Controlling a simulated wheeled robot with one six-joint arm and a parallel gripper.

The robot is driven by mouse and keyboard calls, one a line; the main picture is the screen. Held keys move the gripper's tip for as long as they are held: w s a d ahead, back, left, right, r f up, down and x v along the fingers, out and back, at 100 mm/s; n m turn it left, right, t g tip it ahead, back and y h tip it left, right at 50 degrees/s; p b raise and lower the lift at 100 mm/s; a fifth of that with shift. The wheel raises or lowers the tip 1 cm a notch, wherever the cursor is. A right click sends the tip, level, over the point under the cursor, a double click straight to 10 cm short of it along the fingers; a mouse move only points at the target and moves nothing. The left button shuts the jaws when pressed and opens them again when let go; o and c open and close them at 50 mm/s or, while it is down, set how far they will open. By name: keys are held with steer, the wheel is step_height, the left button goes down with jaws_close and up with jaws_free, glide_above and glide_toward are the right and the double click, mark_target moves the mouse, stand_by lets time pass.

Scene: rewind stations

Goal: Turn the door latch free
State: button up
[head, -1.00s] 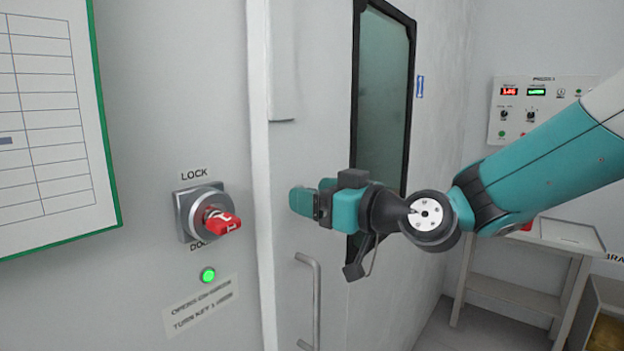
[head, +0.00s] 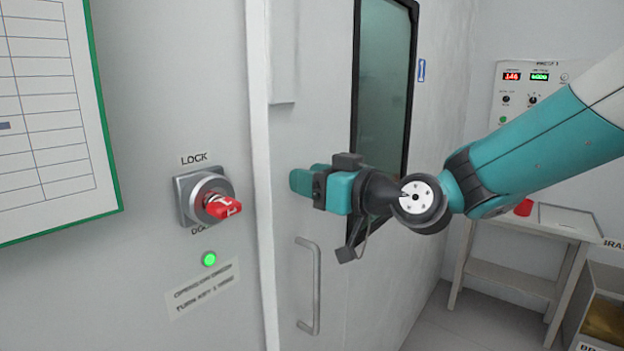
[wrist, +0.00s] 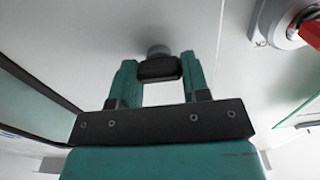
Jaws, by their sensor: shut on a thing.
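My gripper (head: 299,181) reaches to the white door (head: 338,110), above its grey bar handle (head: 316,285). In the wrist view its two teal fingers stand on either side of a dark latch grip (wrist: 158,71) and are shut on it. A grey round base (wrist: 158,51) shows behind the grip, against the door. In the head view my gripper hides the latch, so its turn angle cannot be read there.
A red key switch (head: 222,207) marked LOCK sits on the panel left of the door, above a lit green lamp (head: 209,259). The door has a dark-framed window (head: 384,90). A side table (head: 548,224) and a control box (head: 540,88) stand at right.

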steer(key=m+b, duration=0.1)
steer(key=m, duration=0.3)
steer(key=shift+w+m, duration=0.1)
steer(key=shift+m, duration=0.2)
steer(key=m, duration=0.4)
steer(key=shift+m, duration=0.3)
steer(key=m+p, duration=0.1)
steer(key=m, duration=0.3)
steer(key=shift+w+d, duration=0.1)
steer(key=shift+f+m+p, duration=0.1)
steer(key=shift+m+p, duration=0.85)
steer(key=shift+m, duration=1.15)
steer(key=o, duration=0.9)
